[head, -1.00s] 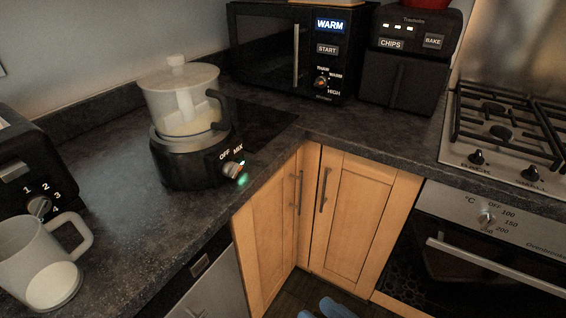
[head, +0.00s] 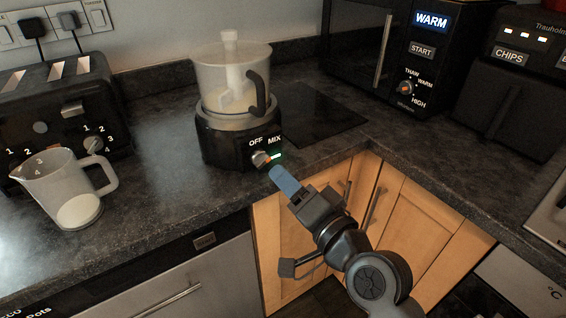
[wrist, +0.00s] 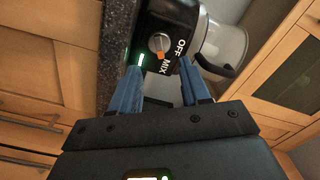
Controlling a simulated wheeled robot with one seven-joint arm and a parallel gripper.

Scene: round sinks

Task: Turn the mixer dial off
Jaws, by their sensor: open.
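The mixer (head: 226,140) is a black base with a clear bowl on top, standing near the counter edge. Its dial (head: 261,158) is a grey knob with an orange mark on the front, below the labels OFF and MIX. A green light glows beside the dial near MIX. The dial also shows in the wrist view (wrist: 158,43), with its orange mark toward the MIX side. My gripper (head: 281,178) has blue fingers and is just in front of and below the dial. In the wrist view the fingers (wrist: 160,84) are spread apart and empty, with the dial beyond their tips.
A measuring jug (head: 66,190) and a black toaster (head: 62,100) stand to the left on the counter. A microwave (head: 420,60) and an air fryer (head: 510,95) are at the right. Wooden cupboards (head: 420,215) lie below the counter edge.

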